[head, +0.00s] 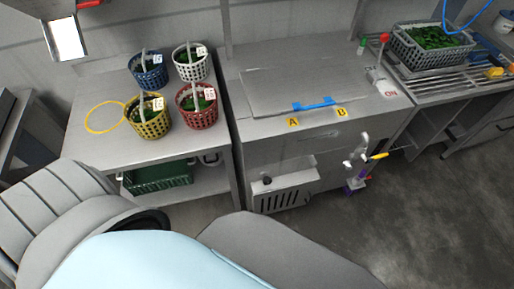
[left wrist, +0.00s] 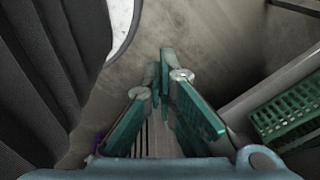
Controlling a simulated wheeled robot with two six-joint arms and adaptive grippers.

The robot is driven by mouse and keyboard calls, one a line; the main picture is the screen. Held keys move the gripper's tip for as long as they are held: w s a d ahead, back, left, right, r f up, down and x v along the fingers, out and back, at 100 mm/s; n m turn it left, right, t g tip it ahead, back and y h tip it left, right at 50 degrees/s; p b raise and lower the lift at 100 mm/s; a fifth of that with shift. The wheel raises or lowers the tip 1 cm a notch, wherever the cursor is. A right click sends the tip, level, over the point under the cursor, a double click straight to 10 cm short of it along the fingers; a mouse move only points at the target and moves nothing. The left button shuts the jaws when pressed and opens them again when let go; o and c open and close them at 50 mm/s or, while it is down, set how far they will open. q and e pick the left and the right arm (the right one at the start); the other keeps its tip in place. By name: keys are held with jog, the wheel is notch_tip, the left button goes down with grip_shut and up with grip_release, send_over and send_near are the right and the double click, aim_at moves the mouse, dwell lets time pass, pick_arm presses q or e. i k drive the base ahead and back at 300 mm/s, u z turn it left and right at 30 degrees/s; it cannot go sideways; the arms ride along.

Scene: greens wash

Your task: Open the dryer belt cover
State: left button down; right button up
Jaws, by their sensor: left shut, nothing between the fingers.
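A flat grey metal cover (head: 290,90) lies closed on top of the steel machine in the middle of the head view. A blue handle bar (head: 314,104) runs along its front edge, with yellow labels A (head: 292,122) and B (head: 341,112) just below. My left gripper (left wrist: 165,62) shows in the left wrist view, its green fingers shut and empty above the floor. It is away from the cover, and I cannot make it out in the head view.
Several small baskets of greens (head: 152,122) stand on the left table beside a yellow ring (head: 104,117). A green crate (head: 158,177) sits below. A grey basket of greens (head: 407,54) stands right.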

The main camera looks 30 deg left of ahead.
aim_at(272, 201)
jog(key=u, duration=0.25)
jog(key=k, duration=0.2)
jog(key=z, duration=1.3)
jog(key=i, duration=2.35)
jog(key=u, duration=3.25)
